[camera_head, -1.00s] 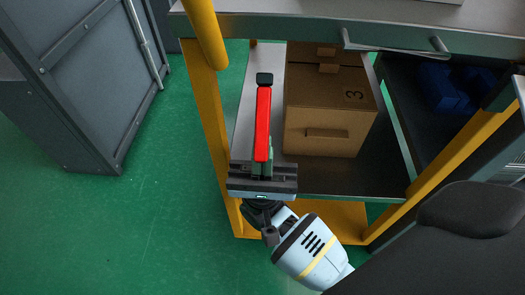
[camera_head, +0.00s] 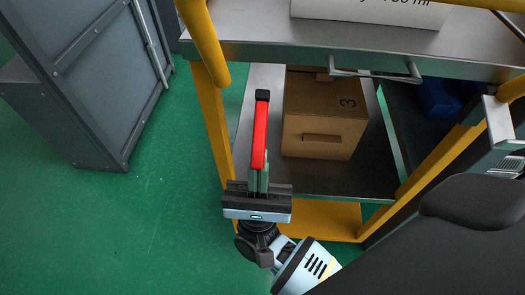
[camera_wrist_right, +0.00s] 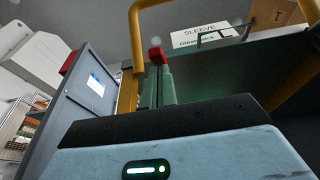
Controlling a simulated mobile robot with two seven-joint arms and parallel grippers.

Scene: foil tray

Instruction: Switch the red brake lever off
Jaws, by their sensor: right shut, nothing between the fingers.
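The red brake lever (camera_head: 259,138) shows in the head view as a long red bar with a black tip, in front of the cart's lower shelf. Its lower end meets the fingers of my right gripper (camera_head: 258,178) in the picture; I cannot tell whether they touch. That gripper is shut and empty, its grey-green fingers pointing up the picture toward the lever. In the right wrist view, a red part of the lever (camera_wrist_right: 157,55) shows just beyond the shut fingertips (camera_wrist_right: 157,75); the rest is hidden. My left gripper is not in view.
A cart with yellow posts (camera_head: 214,120) and a grey top (camera_head: 370,38) stands around the lever. A cardboard box (camera_head: 325,115) is on its lower shelf (camera_head: 350,183). A grey cabinet (camera_head: 90,80) stands at left. Green floor (camera_head: 150,230) between them is clear.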

